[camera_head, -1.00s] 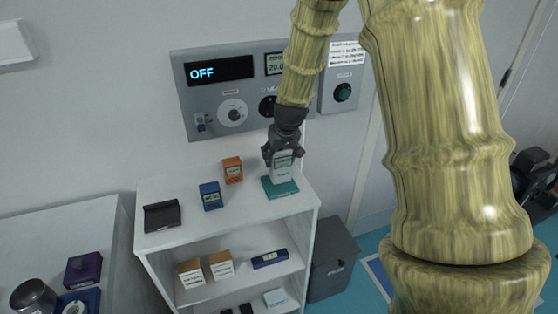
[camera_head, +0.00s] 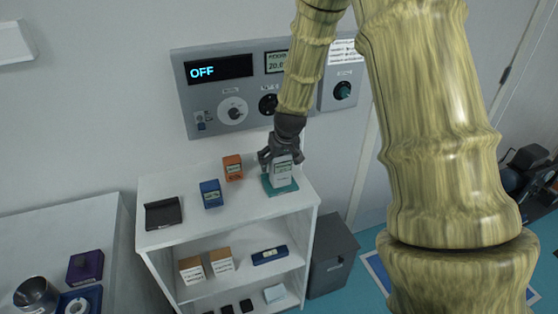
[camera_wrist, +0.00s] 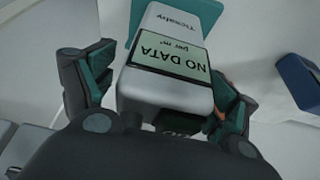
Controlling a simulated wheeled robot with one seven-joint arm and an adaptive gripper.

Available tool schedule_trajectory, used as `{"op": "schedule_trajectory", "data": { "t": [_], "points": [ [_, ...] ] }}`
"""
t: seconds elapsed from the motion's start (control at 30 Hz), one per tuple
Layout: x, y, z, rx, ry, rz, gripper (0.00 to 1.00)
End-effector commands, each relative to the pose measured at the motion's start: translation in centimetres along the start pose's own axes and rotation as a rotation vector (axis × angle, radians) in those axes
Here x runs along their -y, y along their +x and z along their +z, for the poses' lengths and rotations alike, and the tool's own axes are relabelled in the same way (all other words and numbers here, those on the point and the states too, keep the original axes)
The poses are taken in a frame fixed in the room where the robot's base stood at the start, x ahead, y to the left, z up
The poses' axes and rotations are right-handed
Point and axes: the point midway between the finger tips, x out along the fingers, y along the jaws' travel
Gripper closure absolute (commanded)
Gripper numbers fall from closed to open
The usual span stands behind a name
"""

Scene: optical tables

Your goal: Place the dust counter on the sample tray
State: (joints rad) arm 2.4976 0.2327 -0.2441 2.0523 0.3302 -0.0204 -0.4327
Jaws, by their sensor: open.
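The dust counter (camera_head: 283,171) is a pale grey upright box on top of the white shelf unit. In the wrist view, the dust counter (camera_wrist: 172,65) has a green screen reading "NO DATA per m³". It stands on a flat teal tray (camera_head: 284,190), which I take for the sample tray; the tray also shows behind it in the wrist view (camera_wrist: 205,12). My gripper (camera_head: 281,158) is open around the counter's upper part. In the wrist view my fingers (camera_wrist: 160,88) are on either side of it, with a gap at the left. The counter's underside is hidden.
A blue box (camera_head: 211,194), an orange box (camera_head: 232,167) and a black stand (camera_head: 163,213) share the shelf top. A wall panel (camera_head: 232,92) reading "OFF" is close behind. A grey bin (camera_head: 332,255) stands right of the shelf unit (camera_head: 225,231).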

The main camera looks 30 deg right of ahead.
Motion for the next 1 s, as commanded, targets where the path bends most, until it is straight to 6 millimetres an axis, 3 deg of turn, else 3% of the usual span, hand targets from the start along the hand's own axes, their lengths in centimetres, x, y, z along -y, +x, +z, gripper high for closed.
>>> {"op": "schedule_trajectory", "data": {
  "t": [0.37,1.0],
  "points": [
    [0.1,-1.4,-0.1,-0.001,-0.001,-0.001,0.13],
    [0.0,-9.6,-0.1,-0.003,-0.001,0.001,0.13]
  ]
}}
